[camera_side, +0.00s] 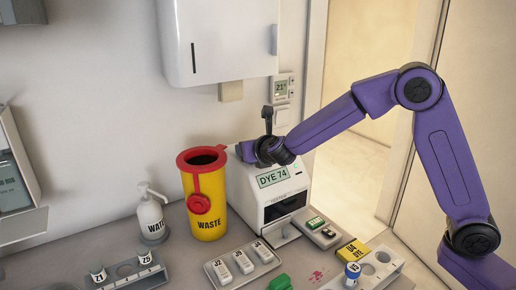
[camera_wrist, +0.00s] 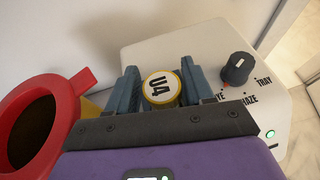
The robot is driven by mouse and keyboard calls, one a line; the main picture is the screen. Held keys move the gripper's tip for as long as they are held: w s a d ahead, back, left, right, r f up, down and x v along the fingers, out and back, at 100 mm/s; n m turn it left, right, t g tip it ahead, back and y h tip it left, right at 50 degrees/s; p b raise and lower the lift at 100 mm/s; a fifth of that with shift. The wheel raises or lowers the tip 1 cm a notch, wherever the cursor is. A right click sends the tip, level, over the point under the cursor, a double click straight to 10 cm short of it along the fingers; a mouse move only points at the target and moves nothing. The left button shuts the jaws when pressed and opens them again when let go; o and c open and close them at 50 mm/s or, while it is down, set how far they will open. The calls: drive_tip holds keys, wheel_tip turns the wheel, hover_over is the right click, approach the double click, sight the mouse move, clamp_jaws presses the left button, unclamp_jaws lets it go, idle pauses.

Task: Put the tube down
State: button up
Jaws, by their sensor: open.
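The tube shows in the wrist view as a round white cap marked U4 with a yellow rim (camera_wrist: 161,87). It sits between the two blue fingers of my open gripper (camera_wrist: 161,85); its body is hidden below the cap, and I cannot tell what it rests on. In the side view my gripper (camera_side: 240,152) is at the upper back of the white machine (camera_side: 238,192) reading DYE 74, close to the waste bin. The tube is not clear there.
The open yellow waste bin (camera_side: 208,210) with a red rim stands left of the machine. A knob (camera_wrist: 237,68) is on the machine. In front are a bottle tray (camera_side: 267,266), a left rack (camera_side: 153,273), a right rack (camera_side: 390,262) and a yellow box (camera_side: 352,253).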

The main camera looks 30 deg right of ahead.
drive_tip(key=v, duration=1.2)
drive_tip(key=shift+d+r, duration=0.15)
drive_tip(key=shift+r, duration=0.1)
drive_tip(key=s+d+f+m+g+y, duration=0.1)
drive_tip(key=s+d+f+m+g, duration=0.2)
drive_tip(key=s+m, duration=0.4)
drive_tip(key=s+d+f+m+g+y, duration=0.1)
drive_tip(key=s+d+f+m+g, duration=0.3)
drive_tip(key=s, duration=1.2)
drive_tip(key=s+d+f+m+g+y, duration=0.1)
drive_tip(key=s+d+f+m+g, duration=0.2)
drive_tip(key=s+m+g, duration=0.3)
drive_tip(key=s+m, duration=0.4)
drive_tip(key=s, duration=0.2)
drive_tip(key=shift+s+d+f, duration=0.2)
drive_tip(key=shift+d+f, duration=0.15)
drive_tip(key=shift+f, duration=0.05)
